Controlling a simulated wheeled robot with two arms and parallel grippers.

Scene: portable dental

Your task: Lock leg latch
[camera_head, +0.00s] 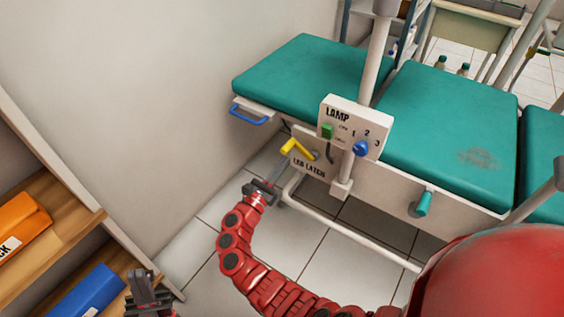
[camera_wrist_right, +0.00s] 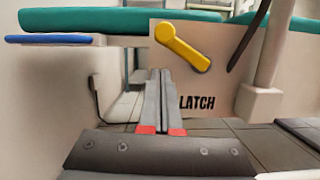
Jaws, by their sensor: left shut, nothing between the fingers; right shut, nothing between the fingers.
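The yellow latch handle (camera_head: 298,149) sits on a white plate labelled "LEG LATCH" (camera_head: 309,168), below the green-padded dental bed. In the right wrist view the handle (camera_wrist_right: 182,46) slants from upper left to lower right on the plate. My right gripper (camera_head: 278,175) is shut and empty, just below and left of the handle. In the right wrist view its fingertips (camera_wrist_right: 160,72) point toward the plate's lower left part, below the handle, and appear apart from it. My left gripper (camera_head: 145,283) is shut and empty at the lower left, far from the latch.
A lamp panel (camera_head: 350,122) with a green switch and a blue knob stands right of the latch. A blue handle (camera_head: 249,115) juts from the bed's left end. A teal knob (camera_head: 422,204) is at the right. A shelf (camera_head: 66,236) with orange and blue boxes is at the left.

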